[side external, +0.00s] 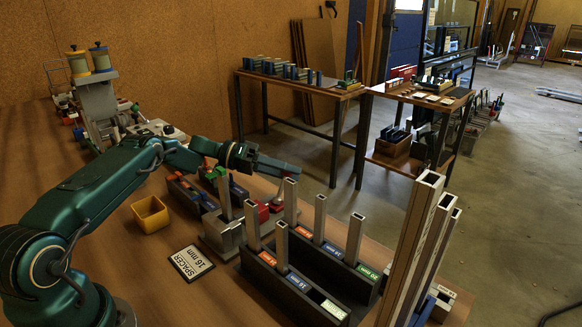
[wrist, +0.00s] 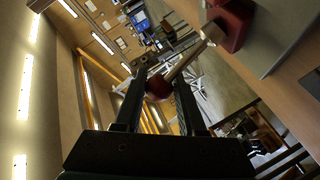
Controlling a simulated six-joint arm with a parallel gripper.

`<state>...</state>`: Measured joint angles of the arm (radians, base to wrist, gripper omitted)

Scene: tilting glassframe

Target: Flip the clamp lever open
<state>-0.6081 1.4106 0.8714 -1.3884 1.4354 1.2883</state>
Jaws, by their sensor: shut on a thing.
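In the wrist view the clamp lever (wrist: 183,65) is a pale rod with a dark red ball knob (wrist: 158,88) at its end. The rod rises at a slant from a red clamp body (wrist: 235,24). My gripper (wrist: 160,92) has its two dark fingers on either side of the knob, shut on it. In the side external view my gripper (side external: 288,168) reaches right above the grey fixture (side external: 222,232), where red clamp parts (side external: 263,212) show. The lever and its knob cannot be made out clearly there.
Slotted racks (side external: 285,290) with upright metal bars stand at the front right, beside tall profiles (side external: 412,245). A yellow bin (side external: 150,214) and a "SPACER 16 mm" card (side external: 191,262) lie left of the fixture. Another dark rack (side external: 190,195) sits behind it.

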